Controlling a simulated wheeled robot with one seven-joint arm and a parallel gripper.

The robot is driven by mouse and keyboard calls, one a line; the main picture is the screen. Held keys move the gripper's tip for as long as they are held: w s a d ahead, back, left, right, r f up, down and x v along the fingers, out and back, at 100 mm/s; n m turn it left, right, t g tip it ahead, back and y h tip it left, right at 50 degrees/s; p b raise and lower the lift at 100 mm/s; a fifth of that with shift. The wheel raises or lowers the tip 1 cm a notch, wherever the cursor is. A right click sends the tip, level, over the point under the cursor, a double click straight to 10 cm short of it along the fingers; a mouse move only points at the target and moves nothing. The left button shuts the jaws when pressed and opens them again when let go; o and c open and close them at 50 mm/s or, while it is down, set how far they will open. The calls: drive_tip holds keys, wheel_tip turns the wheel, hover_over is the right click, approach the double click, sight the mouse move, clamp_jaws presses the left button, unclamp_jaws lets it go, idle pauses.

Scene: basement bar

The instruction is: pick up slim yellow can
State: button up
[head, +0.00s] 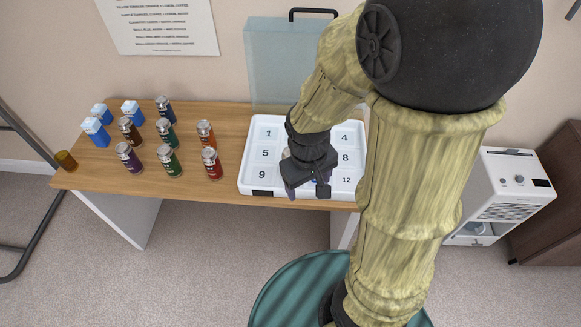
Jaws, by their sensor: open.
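I cannot make out a slim yellow can in the head view; my arm and gripper hide part of the tray. My gripper (307,190) is open and points down over the front middle of the white numbered tray (262,195). Small pale and bluish-purple patches show around the gripper, too covered to identify. On the table left of the tray stand several upright cans, among them an orange can (205,134), a red can (212,163), a purple can (129,157), a brown can (130,131) and a green can (169,161).
The wooden table (225,120) also holds several blue-and-white cartons (96,132) and an amber cup (65,160) at its left edge. A translucent bluish panel (280,60) stands behind the tray. A white cabinet (510,190) stands at right. The table's front left is bare.

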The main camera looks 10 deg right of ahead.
drive_tip(key=w+a+f+n+h+b, duration=0.1)
drive_tip(key=w+f+n+h+b, duration=0.1)
drive_tip(key=f+n+h+b, duration=0.35)
drive_tip(key=w+a+f+n+h+b, duration=0.1)
drive_tip(key=w+f+n+h+b, duration=0.2)
drive_tip(key=f+n, duration=0.45)
drive_tip(key=w+a+f+n+t+h+b, duration=0.1)
drive_tip(key=w+a+n+t+h+b, duration=0.1)
drive_tip(key=w+a+n+t, duration=0.1)
drive_tip(key=w+a+f+n+t+h+b, duration=0.2)
drive_tip(key=a+n+t+h, duration=0.1)
drive_tip(key=a+n+t, duration=0.3)
drive_tip(key=a+t, duration=0.1)
drive_tip(key=a, duration=0.1)
drive_tip(key=shift+w+a+f+b, duration=0.25)
drive_tip(key=shift+w+a+b, duration=0.05)
drive_tip(key=shift+w+a, duration=0.1)
drive_tip(key=shift+d, duration=0.1)
drive_tip(key=x, duration=1.2)
drive_tip(key=shift+d, duration=0.15)
